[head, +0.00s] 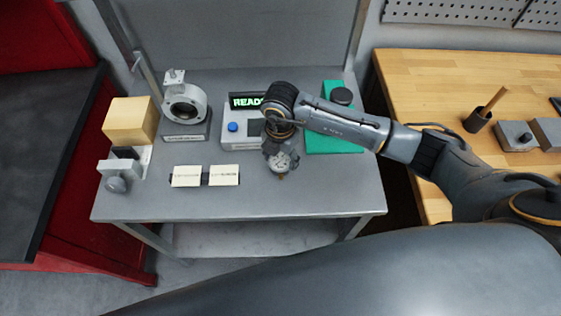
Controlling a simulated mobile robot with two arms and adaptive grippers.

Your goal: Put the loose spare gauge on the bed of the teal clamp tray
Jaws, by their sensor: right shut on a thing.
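The teal clamp tray (335,145) lies at the right back of the grey table, with a dark round knob-like part (342,96) towards its far end. My right gripper (281,170) points down over the table, left of the tray and apart from its bed. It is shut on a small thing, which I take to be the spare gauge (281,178). The fingers hide most of it, and only a small brassy bit shows below them. No other loose gauge shows on the table. My left gripper is not in view.
A box with a lit READY display (233,142) stands behind my right gripper. Left are a ring-shaped fixture (185,100), a wooden block (130,121), a grey clamp (118,178) and two white label cards (187,176). The table's front strip (290,200) is clear.

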